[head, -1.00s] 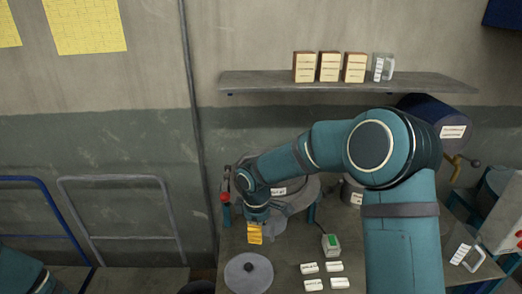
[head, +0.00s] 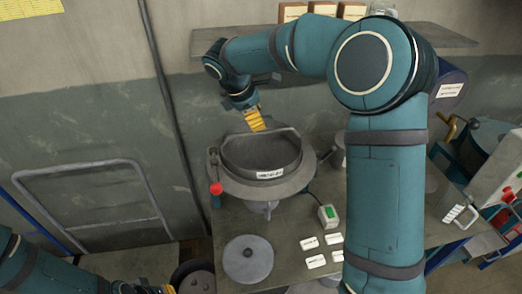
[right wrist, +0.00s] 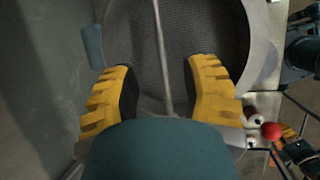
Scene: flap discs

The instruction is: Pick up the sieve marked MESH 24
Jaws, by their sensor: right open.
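A round, dark, open sieve (head: 262,150) sits in a grey ring-shaped stand (head: 235,188) on the workbench. It has a white label on its front, too small to read surely. The right wrist view looks down into a round rim with mesh (right wrist: 205,30), crossed by a thin rod. My right gripper (head: 258,128) is open, its yellow fingers pointing down at the sieve's back rim; I cannot tell whether they touch it. In the right wrist view the open fingers (right wrist: 160,75) hold nothing between them. My left gripper (head: 160,289) shows only partly at the bottom edge.
A grey disc with a knob (head: 248,258) lies in front of the stand. Several white labelled pieces (head: 310,243) and a small box with a green face (head: 328,215) are to its right. A red knob (head: 216,189) sticks out at the stand's left. A shelf (head: 430,38) hangs behind.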

